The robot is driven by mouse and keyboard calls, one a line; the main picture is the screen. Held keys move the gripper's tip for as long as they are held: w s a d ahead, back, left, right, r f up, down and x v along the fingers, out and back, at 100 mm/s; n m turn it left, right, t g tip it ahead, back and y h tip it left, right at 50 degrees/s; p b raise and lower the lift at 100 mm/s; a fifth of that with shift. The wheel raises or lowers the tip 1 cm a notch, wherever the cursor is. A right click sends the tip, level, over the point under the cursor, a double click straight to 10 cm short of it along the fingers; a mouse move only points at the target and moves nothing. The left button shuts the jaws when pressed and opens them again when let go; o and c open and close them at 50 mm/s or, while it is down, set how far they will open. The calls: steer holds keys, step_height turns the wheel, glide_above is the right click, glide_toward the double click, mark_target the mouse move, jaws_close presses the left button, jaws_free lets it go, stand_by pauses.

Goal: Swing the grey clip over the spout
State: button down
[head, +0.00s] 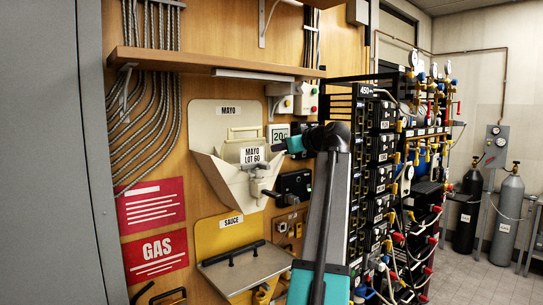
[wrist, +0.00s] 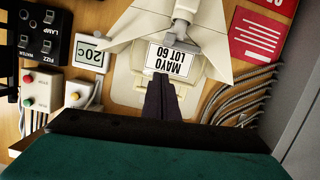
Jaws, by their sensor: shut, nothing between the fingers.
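The mayo dispenser (head: 212,170) is a cream hopper on the wooden wall, with a white "MAYO LOT 60" label. In the wrist view it appears upside down (wrist: 130,48). The grey clip (wrist: 184,40) lies across the hopper's narrow end, beside the label; in the head view a grey piece (head: 262,182) shows below the label.
A sauce dispenser (head: 228,232) hangs below. A switch box (head: 295,184), a 20c display (head: 278,134) and a button box (head: 306,99) are close on the right. A shelf (head: 210,62) overhangs above. Metal hoses (head: 150,130) and a black rack (head: 382,150) flank the area.

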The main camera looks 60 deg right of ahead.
steer(key=b+v, duration=0.1)
steer(key=v, duration=0.5)
stand_by(0.6)
